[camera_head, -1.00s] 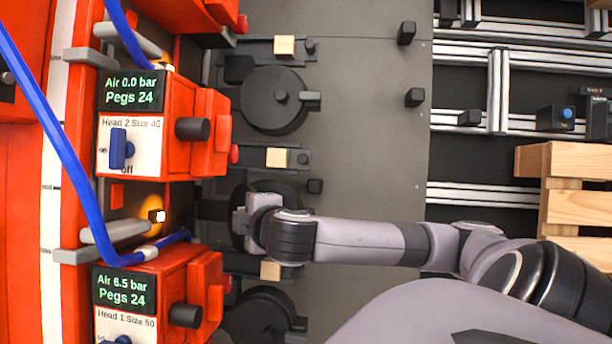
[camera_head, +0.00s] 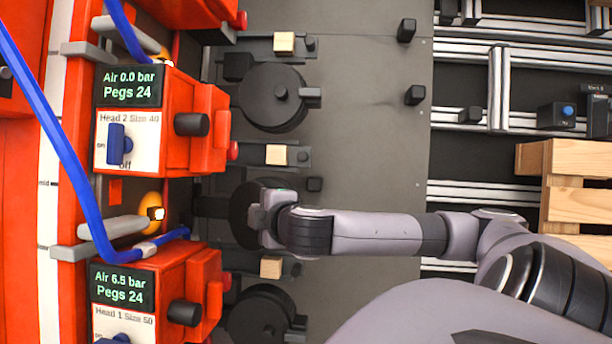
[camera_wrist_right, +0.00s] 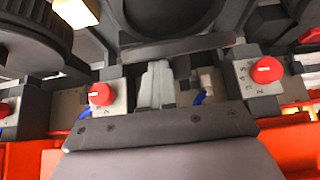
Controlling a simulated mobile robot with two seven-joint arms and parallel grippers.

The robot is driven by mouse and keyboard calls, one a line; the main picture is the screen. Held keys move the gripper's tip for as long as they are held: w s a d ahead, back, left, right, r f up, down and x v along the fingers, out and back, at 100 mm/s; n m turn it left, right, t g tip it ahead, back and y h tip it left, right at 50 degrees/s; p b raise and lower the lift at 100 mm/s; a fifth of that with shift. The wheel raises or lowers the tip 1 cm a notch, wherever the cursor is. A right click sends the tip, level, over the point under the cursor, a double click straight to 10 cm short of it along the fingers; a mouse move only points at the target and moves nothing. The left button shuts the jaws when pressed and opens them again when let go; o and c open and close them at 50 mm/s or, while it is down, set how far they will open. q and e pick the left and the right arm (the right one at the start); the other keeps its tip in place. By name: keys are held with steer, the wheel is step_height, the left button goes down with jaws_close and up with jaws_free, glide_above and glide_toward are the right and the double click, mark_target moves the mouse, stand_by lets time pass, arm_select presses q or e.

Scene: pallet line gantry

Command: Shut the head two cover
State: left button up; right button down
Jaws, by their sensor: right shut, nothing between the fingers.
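The orange head two unit (camera_head: 150,115) is at the left of the head view. Its display reads Air 0.0 bar, Pegs 24, and its panel carries a blue switch (camera_head: 119,144). A black round disc with a central knob (camera_head: 278,93) lies to its right. I cannot tell which part is the cover or how it stands. My right gripper (camera_head: 264,222) is over another dark disc (camera_head: 243,205), lower in the picture, and partly hides it. In the wrist view its fingers (camera_wrist_right: 157,85) are together and empty, between two red knobs (camera_wrist_right: 101,94) (camera_wrist_right: 267,70). My left gripper is out of view.
The head one unit (camera_head: 155,290) is below, reading Air 6.5 bar. A blue hose (camera_head: 62,150) runs down the left. Small wooden blocks (camera_head: 277,155) sit in black holders. A wooden pallet (camera_head: 575,195) is at the right. The grey plate (camera_head: 370,130) is mostly clear.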

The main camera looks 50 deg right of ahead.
steer(key=shift+s+d+f+b, duration=0.2)
steer(key=shift+d+f, duration=0.15)
steer(key=shift+d, duration=0.3)
steer(key=shift+s+d+f+b, duration=0.2)
steer(key=shift+d+f, duration=0.1)
steer(key=shift+d, duration=0.3)
steer(key=shift+d+f, duration=0.2)
steer(key=shift+d, duration=0.2)
steer(key=s+a+r+p, duration=0.2)
steer(key=s+a+r, duration=0.2)
steer(key=a, duration=0.1)
steer(key=shift+s, duration=0.15)
stand_by(1.7)
steer(key=shift+f, duration=0.1)
stand_by(0.4)
